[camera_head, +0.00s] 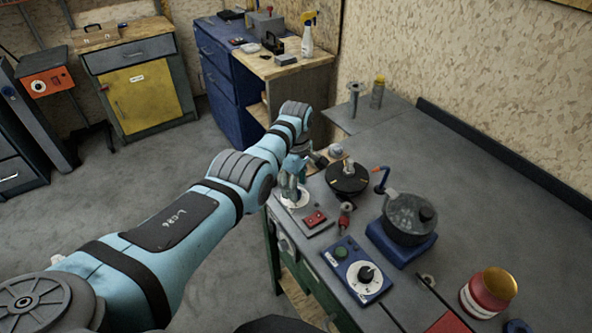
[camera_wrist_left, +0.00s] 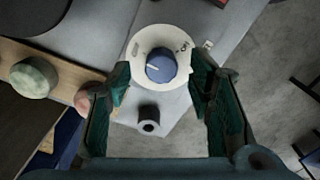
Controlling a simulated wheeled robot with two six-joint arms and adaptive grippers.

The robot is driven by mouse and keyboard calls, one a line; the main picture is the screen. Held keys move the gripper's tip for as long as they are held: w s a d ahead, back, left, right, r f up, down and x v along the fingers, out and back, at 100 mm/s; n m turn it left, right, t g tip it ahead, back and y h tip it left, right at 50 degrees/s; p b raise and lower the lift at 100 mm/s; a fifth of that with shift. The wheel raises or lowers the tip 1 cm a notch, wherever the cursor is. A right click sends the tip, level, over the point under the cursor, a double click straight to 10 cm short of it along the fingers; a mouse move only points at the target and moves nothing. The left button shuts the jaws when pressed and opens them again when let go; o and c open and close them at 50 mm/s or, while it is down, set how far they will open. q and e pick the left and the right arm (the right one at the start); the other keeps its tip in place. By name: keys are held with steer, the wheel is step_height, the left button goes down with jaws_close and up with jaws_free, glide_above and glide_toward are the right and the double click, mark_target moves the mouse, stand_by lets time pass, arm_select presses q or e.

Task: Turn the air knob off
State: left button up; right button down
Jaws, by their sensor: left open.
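The air knob (camera_wrist_left: 160,67) is a blue knob with a white pointer line on a round white dial (camera_wrist_left: 145,45) in the left wrist view. Dark lettering that looks like OFF sits at the dial's upper right. My left gripper (camera_wrist_left: 162,88) is open, its green fingers to the left and right of the knob with gaps on both sides. In the head view my left gripper (camera_head: 293,178) points down above the white dial (camera_head: 294,199) at the bench's left edge. It hides the knob there. My right gripper is in neither view.
Close by stand a red switch (camera_head: 315,218), a black round plate (camera_head: 347,178), a blue control box (camera_head: 356,269) with a white dial, and a grey pot (camera_head: 409,218) on a blue base. A red jar (camera_head: 488,293) stands at right. The bench's back is mostly clear.

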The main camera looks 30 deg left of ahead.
arm_select(q)
step_height(320, 180, up, 10)
steer(key=shift+r, duration=0.2)
stand_by(0.3)
